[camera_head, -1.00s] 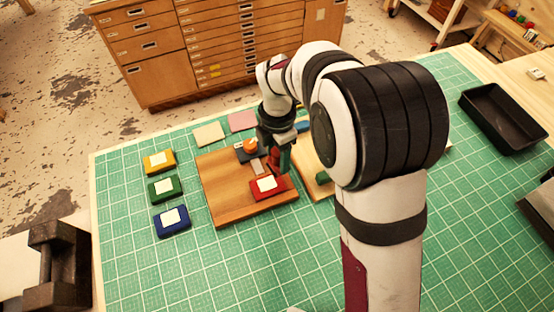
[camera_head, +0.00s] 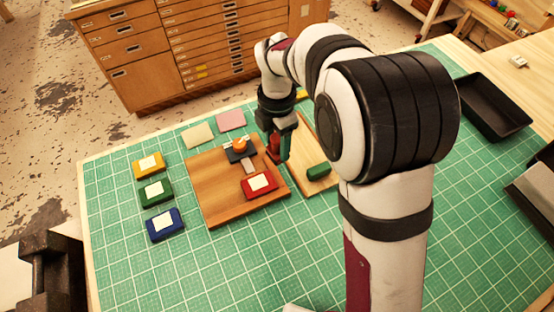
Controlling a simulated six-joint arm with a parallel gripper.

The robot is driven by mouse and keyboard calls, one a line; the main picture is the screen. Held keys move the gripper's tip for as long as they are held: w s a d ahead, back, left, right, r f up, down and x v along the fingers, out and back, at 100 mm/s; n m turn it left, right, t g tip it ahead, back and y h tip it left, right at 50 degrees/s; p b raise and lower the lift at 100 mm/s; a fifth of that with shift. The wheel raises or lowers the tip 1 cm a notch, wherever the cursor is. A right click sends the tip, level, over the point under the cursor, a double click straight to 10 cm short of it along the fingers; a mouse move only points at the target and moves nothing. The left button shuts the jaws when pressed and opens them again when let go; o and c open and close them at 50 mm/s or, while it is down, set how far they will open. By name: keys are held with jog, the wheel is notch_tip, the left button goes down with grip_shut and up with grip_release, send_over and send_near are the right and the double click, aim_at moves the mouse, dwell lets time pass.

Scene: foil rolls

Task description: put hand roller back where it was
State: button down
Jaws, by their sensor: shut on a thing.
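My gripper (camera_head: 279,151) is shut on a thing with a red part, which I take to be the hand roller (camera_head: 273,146). The fingers hide most of it, so its full shape cannot be told. My gripper is over the gap between the brown wooden board (camera_head: 205,192) and a lighter board (camera_head: 300,180) to its right. Whether the held thing touches a surface is unclear.
On the brown board are a dark block with an orange knob (camera_head: 239,144) and a red pad (camera_head: 258,185). A green cylinder (camera_head: 318,170) lies on the lighter board. Yellow (camera_head: 149,166), green (camera_head: 155,190) and blue (camera_head: 164,224) pads stand left. A black tray (camera_head: 492,106) is at right.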

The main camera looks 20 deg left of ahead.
jog(key=w+d+m, duration=0.2)
jog(key=w+d, duration=0.7)
jog(key=d, duration=0.5)
jog(key=shift+w+a+f, duration=0.3)
jog(key=shift+a+f, duration=1.35)
jog(key=shift+a, duration=0.1)
jog(key=shift+w+a+f, duration=0.25)
jog(key=shift+a+f, duration=1.45)
jog(key=shift+w+a+f, duration=0.3)
jog(key=shift+a+f, duration=1.35)
jog(key=shift+a, duration=0.1)
jog(key=shift+f, duration=0.1)
jog(key=shift+c, duration=0.9)
grip_release()
